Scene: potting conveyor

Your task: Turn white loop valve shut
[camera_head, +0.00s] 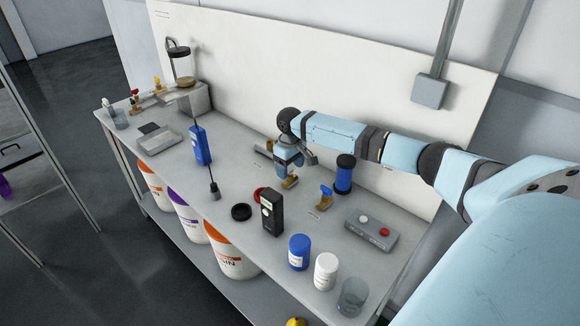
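My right arm comes in from the right, and its gripper (290,170) points down at the back of the bench, over a small brass valve body (290,182). The gripper hides the top of this valve, so I cannot see its handle colour or whether the fingers touch it. Finger opening is too small to tell. A brass valve with a blue handle (326,196) stands to its right. At the far left end are small valves with a red handle (135,97) and a yellow handle (157,83). No white loop handle shows clearly. My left gripper is not in view.
On the bench (175,185) stand a black meter (272,213), a blue meter (200,146), a blue-and-black cylinder (344,174), a button box (372,231), a blue jar (299,252), a white jar (326,270) and a clear beaker (353,296). Buckets (230,252) stand below.

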